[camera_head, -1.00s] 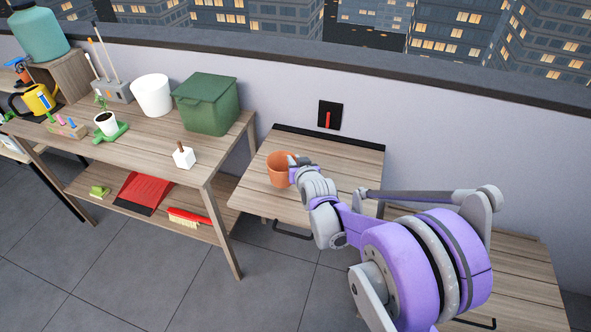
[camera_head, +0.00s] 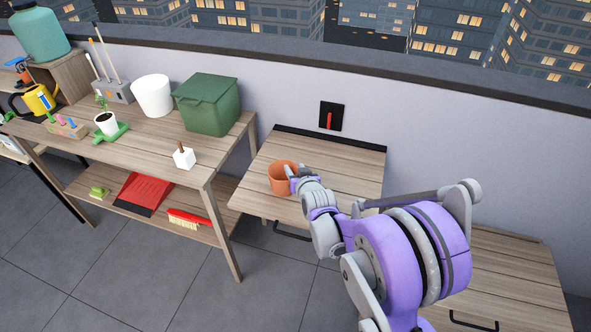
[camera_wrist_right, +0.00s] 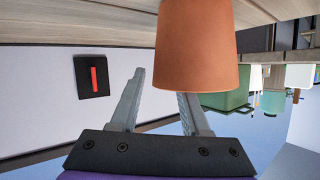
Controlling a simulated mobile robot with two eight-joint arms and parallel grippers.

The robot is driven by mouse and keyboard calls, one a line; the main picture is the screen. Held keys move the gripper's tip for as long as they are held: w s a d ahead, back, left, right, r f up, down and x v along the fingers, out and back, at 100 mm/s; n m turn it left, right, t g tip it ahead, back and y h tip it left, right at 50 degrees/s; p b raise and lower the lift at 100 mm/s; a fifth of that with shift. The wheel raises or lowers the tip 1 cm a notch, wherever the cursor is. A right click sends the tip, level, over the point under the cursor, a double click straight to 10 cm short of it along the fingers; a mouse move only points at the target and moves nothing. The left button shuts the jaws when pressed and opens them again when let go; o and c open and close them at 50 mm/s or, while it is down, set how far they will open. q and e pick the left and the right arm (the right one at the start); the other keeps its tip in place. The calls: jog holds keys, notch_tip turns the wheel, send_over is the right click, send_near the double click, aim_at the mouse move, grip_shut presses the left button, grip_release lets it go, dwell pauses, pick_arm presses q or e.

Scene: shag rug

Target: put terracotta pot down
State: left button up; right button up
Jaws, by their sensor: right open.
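The terracotta pot (camera_head: 281,178) is upright on the small wooden wall table (camera_head: 345,167), near its middle left. It also shows upside down in the right wrist view (camera_wrist_right: 200,45), with its wide rim toward my gripper. My right gripper (camera_head: 293,181) is at the right side of the pot. In the right wrist view its jaws (camera_wrist_right: 160,84) are apart, with the pot overlapping the tip of one finger. I cannot tell whether that finger touches the pot. My left gripper is not in view.
A red switch (camera_head: 331,117) is on the wall behind the table. The table's right half is clear.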

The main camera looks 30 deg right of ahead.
jog(key=shift+r, duration=0.2)
jog(key=p+v, duration=0.2)
jog(key=v, duration=1)
jog(key=s+a+f+n+g+y, duration=0.2)
jog(key=s+a+g, duration=0.2)
jog(key=s+a, duration=0.3)
jog(key=s+a+f+n+g+y, duration=0.1)
jog(key=s+a+g, duration=0.3)
jog(key=s+a, duration=0.4)
jog(key=s+f+n, duration=0.1)
jog(key=s, duration=0.5)
jog(key=shift+n+y, duration=0.3)
jog(key=shift+y, duration=0.1)
